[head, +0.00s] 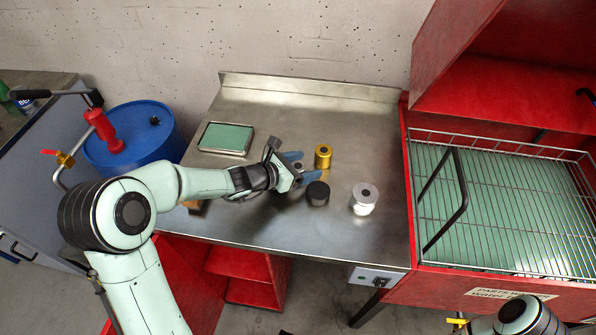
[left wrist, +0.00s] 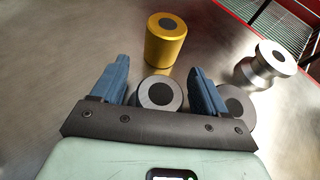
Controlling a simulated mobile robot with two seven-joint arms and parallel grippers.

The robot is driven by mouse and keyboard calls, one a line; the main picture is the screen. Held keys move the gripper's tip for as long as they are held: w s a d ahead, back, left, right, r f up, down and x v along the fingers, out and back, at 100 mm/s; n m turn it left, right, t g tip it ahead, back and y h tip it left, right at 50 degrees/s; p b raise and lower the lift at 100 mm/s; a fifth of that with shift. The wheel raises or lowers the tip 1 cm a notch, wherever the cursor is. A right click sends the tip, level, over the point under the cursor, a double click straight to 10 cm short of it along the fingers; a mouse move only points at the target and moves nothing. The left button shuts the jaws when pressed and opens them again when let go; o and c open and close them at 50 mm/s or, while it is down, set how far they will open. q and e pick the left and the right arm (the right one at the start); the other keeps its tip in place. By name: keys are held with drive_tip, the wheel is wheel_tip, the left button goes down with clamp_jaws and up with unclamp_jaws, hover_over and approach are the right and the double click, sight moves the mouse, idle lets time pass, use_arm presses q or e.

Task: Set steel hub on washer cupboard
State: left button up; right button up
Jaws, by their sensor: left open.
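My left gripper (head: 300,174) is open low over the steel bench, with its blue fingers apart. In the left wrist view, a grey metal cylinder with a dark centre (left wrist: 158,93) sits between the fingers (left wrist: 160,88). A bright silver flanged piece (head: 365,197) stands upright to the right; it also shows in the wrist view (left wrist: 265,66). I cannot tell which of these two is the steel hub. The red washer cupboard (head: 500,284), with a wire rack over a green surface, stands right of the bench. My right gripper is out of view.
A green-topped tray (head: 226,138) lies at the bench's back left. A black handle (head: 456,200) rises over the wire rack. A blue drum (head: 125,135) stands left.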

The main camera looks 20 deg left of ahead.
use_arm(q)
drive_tip(key=shift+r, duration=0.1)
drive_tip(key=c, duration=1.3)
